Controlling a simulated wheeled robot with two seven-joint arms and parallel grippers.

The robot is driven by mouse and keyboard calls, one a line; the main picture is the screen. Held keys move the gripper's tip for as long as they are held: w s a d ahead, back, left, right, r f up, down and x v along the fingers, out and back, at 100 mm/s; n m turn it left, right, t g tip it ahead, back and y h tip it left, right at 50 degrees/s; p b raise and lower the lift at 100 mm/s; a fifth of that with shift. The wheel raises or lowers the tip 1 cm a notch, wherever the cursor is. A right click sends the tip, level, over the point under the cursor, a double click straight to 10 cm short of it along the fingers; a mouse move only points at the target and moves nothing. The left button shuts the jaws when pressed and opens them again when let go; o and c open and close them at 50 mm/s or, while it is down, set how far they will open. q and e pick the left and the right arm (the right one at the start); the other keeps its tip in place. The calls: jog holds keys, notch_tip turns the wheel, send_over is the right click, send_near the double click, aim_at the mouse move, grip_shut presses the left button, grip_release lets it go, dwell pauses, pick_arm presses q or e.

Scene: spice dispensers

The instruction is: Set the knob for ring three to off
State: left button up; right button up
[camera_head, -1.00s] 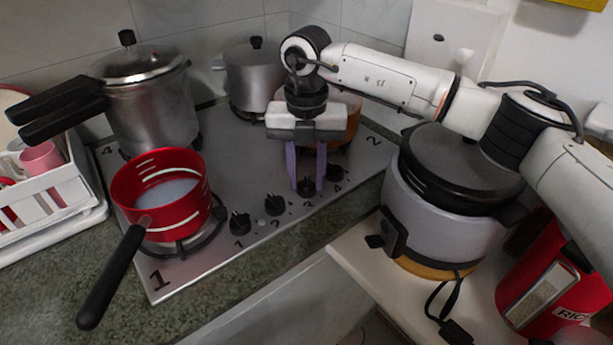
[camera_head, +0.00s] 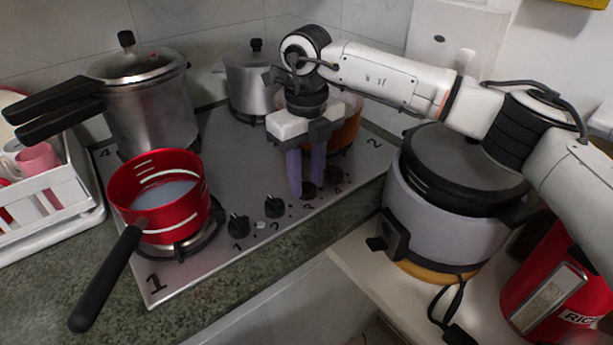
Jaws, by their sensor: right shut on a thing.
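The steel hob (camera_head: 232,160) carries a row of black knobs along its front right edge, numbered 1 to 4. The ring three knob (camera_head: 308,191) is between the purple fingertips of my right gripper (camera_head: 307,185), which reaches down from above and is shut on it. The fingers partly hide the knob, so its exact setting is hard to read. Knob 1 (camera_head: 237,225) and knob 2 (camera_head: 274,207) stand free to the left, and knob 4 (camera_head: 335,173) is just right of the fingers. My left gripper is not in view.
A red saucepan (camera_head: 160,218) sits on ring 1, its handle over the counter. A pressure cooker (camera_head: 152,110) and a steel pot (camera_head: 247,85) stand behind. An orange-brown pot (camera_head: 346,128) is partly behind my gripper. A rice cooker (camera_head: 440,215) stands close on the right.

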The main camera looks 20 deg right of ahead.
aim_at(307, 184)
jog(key=shift+r, duration=0.1)
dwell(0.4)
jog(key=o, duration=1.1)
jog(key=shift+c, duration=0.2)
notch_tip(307, 184, up, 10)
jog(key=shift+r+b, duration=0.15)
jog(key=shift+b, duration=0.2)
jog(key=shift+s, duration=0.1)
